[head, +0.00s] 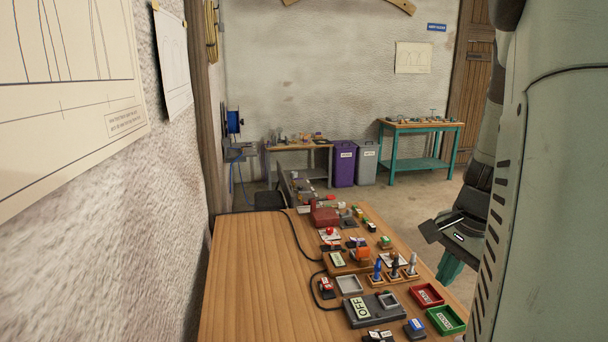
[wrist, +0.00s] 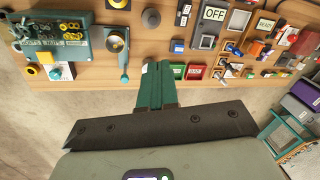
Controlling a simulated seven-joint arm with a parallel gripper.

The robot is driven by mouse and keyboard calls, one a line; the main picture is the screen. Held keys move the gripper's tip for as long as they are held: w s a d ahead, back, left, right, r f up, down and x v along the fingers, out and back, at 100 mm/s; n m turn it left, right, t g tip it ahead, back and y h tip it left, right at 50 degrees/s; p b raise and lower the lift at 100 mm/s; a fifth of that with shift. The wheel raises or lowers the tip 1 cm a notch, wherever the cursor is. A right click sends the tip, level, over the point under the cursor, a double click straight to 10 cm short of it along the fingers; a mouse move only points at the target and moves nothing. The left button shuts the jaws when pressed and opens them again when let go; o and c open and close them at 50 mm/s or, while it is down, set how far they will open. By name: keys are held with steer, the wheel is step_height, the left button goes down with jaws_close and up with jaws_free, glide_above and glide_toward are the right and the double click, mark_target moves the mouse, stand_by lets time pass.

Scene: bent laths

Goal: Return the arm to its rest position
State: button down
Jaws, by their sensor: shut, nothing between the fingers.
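My arm fills the right side of the head view. My gripper (head: 450,272) hangs there beside the right edge of the wooden table (head: 245,270), its green fingers partly hidden by my arm. In the wrist view the two green fingers of my gripper (wrist: 158,80) are together and empty. They point toward the table edge, apart from the things on it.
The table holds a grey OFF box (head: 370,309), a red tray (head: 427,295), a green tray (head: 446,319) and several small parts. A teal bench (head: 420,126), purple bin (head: 343,163) and grey bin (head: 366,163) stand farther back. Open floor lies between.

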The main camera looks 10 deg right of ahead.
steer(key=s+a+r+n+t, duration=0.1)
steer(key=s+a+r+n, duration=0.2)
steer(key=a+r+n, duration=0.7)
steer(key=s+a+r+n+t, duration=0.2)
steer(key=s+a+n, duration=0.3)
steer(key=a, duration=0.8)
steer(key=s+r, duration=0.1)
steer(key=s, duration=0.2)
steer(key=shift+s, duration=0.2)
